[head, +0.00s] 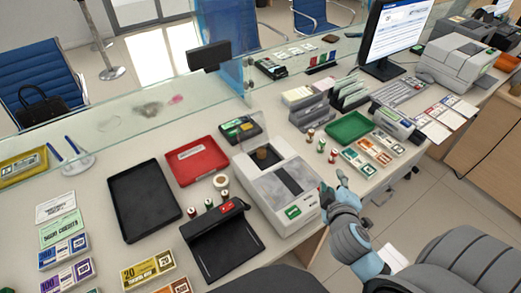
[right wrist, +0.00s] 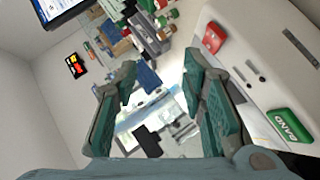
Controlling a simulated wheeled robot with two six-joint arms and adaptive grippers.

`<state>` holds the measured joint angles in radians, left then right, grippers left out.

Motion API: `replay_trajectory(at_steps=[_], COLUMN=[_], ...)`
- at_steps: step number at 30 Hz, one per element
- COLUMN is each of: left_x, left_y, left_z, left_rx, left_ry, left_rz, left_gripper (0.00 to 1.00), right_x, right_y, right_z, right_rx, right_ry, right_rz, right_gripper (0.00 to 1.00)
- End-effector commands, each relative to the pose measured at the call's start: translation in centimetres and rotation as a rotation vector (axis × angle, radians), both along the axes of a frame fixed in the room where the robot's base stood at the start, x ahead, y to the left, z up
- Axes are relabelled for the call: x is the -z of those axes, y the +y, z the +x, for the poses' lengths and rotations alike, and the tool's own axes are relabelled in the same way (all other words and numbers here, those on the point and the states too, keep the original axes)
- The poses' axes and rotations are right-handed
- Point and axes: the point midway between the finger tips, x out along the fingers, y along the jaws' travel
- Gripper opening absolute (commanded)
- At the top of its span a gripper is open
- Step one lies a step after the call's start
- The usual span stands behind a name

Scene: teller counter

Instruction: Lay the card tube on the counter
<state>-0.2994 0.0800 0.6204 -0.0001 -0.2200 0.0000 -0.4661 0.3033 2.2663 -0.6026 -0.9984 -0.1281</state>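A short brown cylinder (head: 263,155), which may be the card tube, sits upright at the back of the white counting machine (head: 280,185) in the head view. A small beige round piece (head: 221,182) lies on the counter (head: 100,185) left of the machine; I cannot tell if it is a tube. My right gripper (head: 332,182) is at the counter's front edge, just right of the machine. In the right wrist view its fingers (right wrist: 160,88) are spread apart with nothing held between them. My left gripper is not in view.
A black tray (head: 145,200), a red tray (head: 197,160) and a black device (head: 222,240) are left of the machine. Small coin rolls (head: 321,145), a green tray (head: 349,128) and banknote bundles (head: 375,150) are behind my right gripper. A glass screen (head: 130,110) runs along the back.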

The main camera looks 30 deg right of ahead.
Motion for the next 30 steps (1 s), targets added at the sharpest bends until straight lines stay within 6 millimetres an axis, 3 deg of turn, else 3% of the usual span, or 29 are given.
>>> replay_trajectory(at_steps=[2,4,6,8,10,12,15,18,21,25,30], left_x=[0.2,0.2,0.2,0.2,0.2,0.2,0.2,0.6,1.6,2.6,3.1], left_y=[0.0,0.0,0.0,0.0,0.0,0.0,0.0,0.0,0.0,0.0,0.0], left_z=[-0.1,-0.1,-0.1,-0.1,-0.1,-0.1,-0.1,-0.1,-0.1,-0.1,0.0], left_rx=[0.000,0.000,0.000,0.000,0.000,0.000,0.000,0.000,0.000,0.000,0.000], left_ry=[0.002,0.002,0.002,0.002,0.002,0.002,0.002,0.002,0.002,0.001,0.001], left_rz=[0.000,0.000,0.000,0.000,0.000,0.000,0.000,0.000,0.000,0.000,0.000], left_gripper=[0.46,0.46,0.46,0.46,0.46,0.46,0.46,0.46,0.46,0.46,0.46], right_x=[-3.6,-6.8,-9.0,-9.5,-8.1,-5.1,-0.5,2.0,3.2,4.6,5.3], right_y=[-0.9,-0.3,1.6,3.7,5.9,6.8,5.7,4.8,5.5,6.5,7.1], right_z=[3.3,6.0,8.3,10.0,11.3,12.0,12.0,12.6,14.6,17.7,19.7], right_rx=[-0.127,-0.270,-0.439,-0.604,-0.813,-1.026,-1.278,-1.382,-1.390,-1.391,-1.393], right_ry=[-0.086,-0.144,-0.168,-0.156,-0.097,0.006,0.183,0.278,0.284,0.280,0.281], right_rz=[-0.274,-0.549,-0.851,-1.114,-1.415,-1.675,-1.934,-2.022,-2.028,-2.025,-2.027], right_gripper=[0.38,0.38,0.38,0.38,0.38,0.38,0.38,0.38,0.38,0.38,0.38])
